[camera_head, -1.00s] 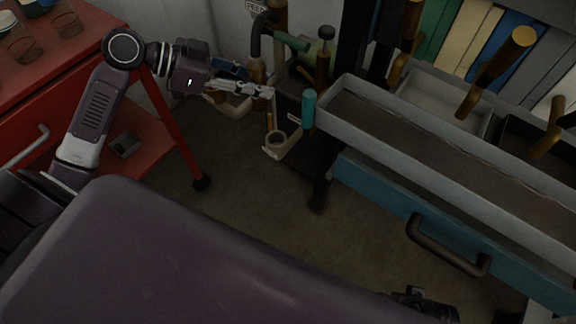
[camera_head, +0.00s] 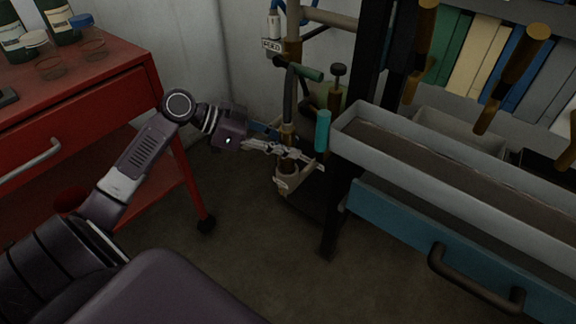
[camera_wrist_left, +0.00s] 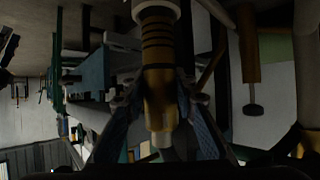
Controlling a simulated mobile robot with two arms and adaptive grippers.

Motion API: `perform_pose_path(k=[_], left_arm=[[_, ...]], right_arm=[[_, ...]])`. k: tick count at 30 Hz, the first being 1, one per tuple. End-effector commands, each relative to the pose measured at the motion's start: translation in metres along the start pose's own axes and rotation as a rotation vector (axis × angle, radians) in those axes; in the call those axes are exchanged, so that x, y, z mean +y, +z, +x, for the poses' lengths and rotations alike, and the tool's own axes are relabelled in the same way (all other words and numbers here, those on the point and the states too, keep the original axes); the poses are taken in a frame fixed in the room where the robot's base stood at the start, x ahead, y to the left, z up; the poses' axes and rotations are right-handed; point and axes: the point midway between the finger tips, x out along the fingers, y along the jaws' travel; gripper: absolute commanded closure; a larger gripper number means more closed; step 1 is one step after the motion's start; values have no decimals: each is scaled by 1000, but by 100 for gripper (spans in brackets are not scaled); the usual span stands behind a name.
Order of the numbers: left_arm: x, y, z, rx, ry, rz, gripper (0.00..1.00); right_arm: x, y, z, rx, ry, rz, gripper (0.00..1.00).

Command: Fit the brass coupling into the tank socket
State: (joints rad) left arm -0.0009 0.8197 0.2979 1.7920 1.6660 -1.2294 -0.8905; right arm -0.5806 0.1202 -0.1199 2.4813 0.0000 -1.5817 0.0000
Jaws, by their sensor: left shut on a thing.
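My left gripper (camera_head: 303,157) is beside the hose stand in the head view, its fingers closed around the brass coupling (camera_head: 288,137). The left wrist view shows the coupling (camera_wrist_left: 158,95) between the two blue-grey fingers (camera_wrist_left: 160,118), with dark bands along it and a pale tip. A pale ring (camera_wrist_left: 154,10) lies at the coupling's far end in that view. In the head view a grey-beige round socket (camera_head: 288,172) sits just under the gripper. The fingers partly hide the space between coupling and socket, so I cannot tell whether they touch. My right gripper is not in view.
A red cart (camera_head: 75,115) with jars stands at the left. A long grey trough (camera_head: 450,180) above a blue drawer (camera_head: 400,220) stands close on the right. A teal handle (camera_head: 322,130) rises right beside the gripper. The floor (camera_head: 270,245) in front is clear.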

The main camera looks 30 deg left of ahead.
Motion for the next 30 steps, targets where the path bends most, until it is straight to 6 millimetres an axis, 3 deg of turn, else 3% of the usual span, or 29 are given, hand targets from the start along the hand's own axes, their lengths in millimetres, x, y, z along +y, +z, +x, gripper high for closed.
perform_pose_path(k=[12, 28, 29, 30], left_arm=[[0, 44, 25, 5, -2, 0, 100], [-1, 47, 26, 5, -3, 2, 100], [0, 48, 26, 1, -1, 0, 72], [0, 48, 26, 1, -1, 0, 68]], right_arm=[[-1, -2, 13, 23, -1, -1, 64], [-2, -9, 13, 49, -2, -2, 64], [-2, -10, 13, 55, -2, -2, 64], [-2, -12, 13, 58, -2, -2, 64]])
